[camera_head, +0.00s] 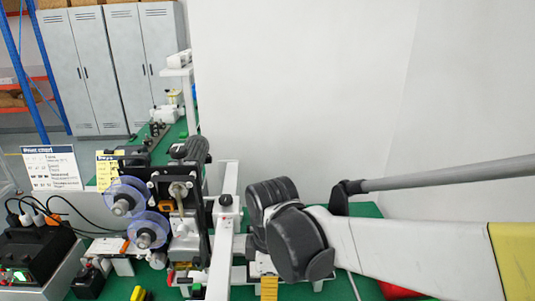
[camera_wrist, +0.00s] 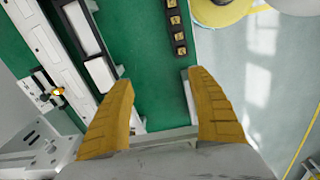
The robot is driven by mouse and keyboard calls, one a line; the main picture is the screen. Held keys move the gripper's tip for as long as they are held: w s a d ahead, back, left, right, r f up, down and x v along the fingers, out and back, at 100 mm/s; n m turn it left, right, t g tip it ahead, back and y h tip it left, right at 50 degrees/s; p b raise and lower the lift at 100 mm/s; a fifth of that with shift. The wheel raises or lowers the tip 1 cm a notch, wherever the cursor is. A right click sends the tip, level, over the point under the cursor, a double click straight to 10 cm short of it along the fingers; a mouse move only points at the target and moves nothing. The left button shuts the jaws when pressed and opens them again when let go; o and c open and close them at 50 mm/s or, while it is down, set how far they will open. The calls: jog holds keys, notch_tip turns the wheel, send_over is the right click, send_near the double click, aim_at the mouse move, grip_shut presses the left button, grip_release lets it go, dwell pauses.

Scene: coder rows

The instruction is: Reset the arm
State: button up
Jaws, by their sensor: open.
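My gripper (camera_wrist: 160,84) shows in the wrist view, with two ribbed yellow fingers spread wide apart. Nothing is between the fingertips except the view of the green surface (camera_wrist: 140,60) beyond them. In the head view my white arm reaches in from the right to a black joint over the green-topped table. A yellow ribbed finger of my gripper (camera_head: 269,288) shows below that joint at the bottom edge; the rest of the gripper there is hidden or cut off.
A coding machine (camera_head: 178,195) with clear purple-tinted reels (camera_head: 125,197) stands left of my arm. A black control box (camera_head: 35,258) with cables sits at far left. White rails and a dark strip with yellow squares (camera_wrist: 175,22) lie near my fingers. Grey lockers (camera_head: 110,70) stand behind.

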jog(key=s+d+r+m+t, duration=0.2)
jog(key=d+r+m+t, duration=0.1)
jog(key=d+m, duration=0.5)
jog(key=s+d+r+m+t, duration=0.2)
jog(key=d+r+m+t, duration=0.1)
jog(key=d+m, duration=0.6)
jog(key=shift+d+r+m+t, duration=0.3)
jog(key=shift+d+t, duration=0.1)
jog(key=shift+d, duration=0.5)
jog(key=shift+s, duration=0.1)
